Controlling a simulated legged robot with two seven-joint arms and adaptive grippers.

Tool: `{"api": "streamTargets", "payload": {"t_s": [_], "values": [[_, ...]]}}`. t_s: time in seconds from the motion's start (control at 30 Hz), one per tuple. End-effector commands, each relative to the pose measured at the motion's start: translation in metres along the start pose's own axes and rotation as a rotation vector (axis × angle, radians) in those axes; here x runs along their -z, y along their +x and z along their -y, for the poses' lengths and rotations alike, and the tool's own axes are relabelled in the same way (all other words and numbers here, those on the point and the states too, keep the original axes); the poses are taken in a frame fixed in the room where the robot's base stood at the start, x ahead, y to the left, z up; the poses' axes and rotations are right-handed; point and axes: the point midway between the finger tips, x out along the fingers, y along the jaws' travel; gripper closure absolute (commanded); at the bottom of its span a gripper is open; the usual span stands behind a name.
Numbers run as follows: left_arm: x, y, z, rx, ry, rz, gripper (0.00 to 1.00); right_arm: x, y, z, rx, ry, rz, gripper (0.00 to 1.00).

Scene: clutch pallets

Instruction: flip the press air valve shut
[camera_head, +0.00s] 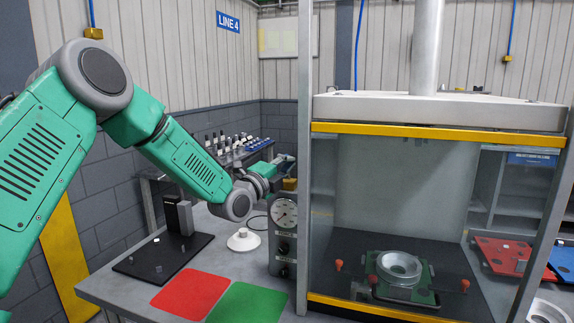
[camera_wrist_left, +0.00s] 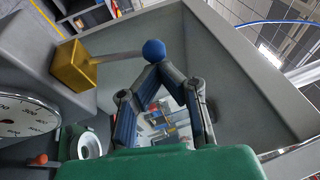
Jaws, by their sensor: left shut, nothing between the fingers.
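The press air valve has a brass block body (camera_wrist_left: 76,66) in the left wrist view, with a thin grey lever (camera_wrist_left: 118,57) ending in a blue ball knob (camera_wrist_left: 153,50). The lever points sideways from the block, to the right in that view. My left gripper (camera_wrist_left: 162,72) is shut and empty, its fingertips right by the blue knob; I cannot tell whether they touch it. In the head view the brass block (camera_head: 290,184) shows small above the gauge, and my left gripper (camera_head: 284,160) is beside it. The lever is hard to make out there. My right gripper is not in view.
A pressure gauge (camera_head: 284,213) sits below the valve, by the press frame post (camera_head: 304,150). The press holds a ring-shaped part (camera_head: 399,268) on a green pallet. Red (camera_head: 190,294) and green (camera_head: 245,303) mats, a white round-based item (camera_head: 243,240) and a black board (camera_head: 155,262) lie left.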

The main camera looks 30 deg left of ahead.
Motion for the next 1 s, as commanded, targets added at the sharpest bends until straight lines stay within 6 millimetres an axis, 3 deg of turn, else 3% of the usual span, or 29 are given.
{"api": "streamTargets", "payload": {"t_s": [0.4, 1.0], "values": [[-0.007, 0.017, 0.01, -0.208, -0.063, 0.005, 1.0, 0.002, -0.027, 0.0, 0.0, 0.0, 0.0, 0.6], [-0.015, 0.039, 0.007, -0.202, -0.066, 0.005, 1.0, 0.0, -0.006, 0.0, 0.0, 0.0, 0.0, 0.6]]}}
